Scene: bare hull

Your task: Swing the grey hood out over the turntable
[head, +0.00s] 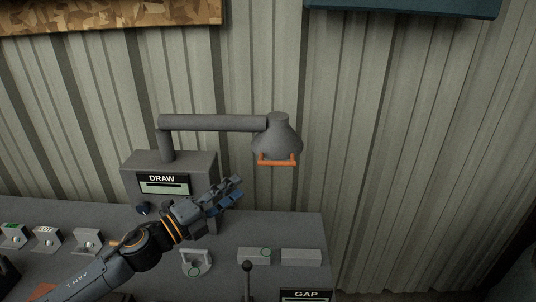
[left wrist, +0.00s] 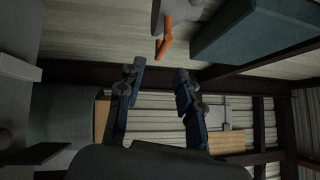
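The grey hood (head: 277,135) hangs at the end of a horizontal grey arm (head: 215,122). That arm runs right from a post on the box labelled DRAW (head: 150,163). An orange handle (head: 277,162) is fixed across the hood's lower front. My left gripper (head: 238,190) is below and left of the handle, apart from it. In the left wrist view its two fingers (left wrist: 157,80) are spread with nothing between them. The hood (left wrist: 180,10) and orange handle (left wrist: 165,38) show beyond the fingertips there. I cannot make out a turntable. My right gripper is not in view.
A grey console (head: 310,228) carries several small switch blocks, a lever (head: 247,280) and a GAP label (head: 306,295). A corrugated wall (head: 400,130) stands behind. Dark blue (head: 420,8) and brown patterned panels (head: 110,14) are above. The space right of the hood is clear.

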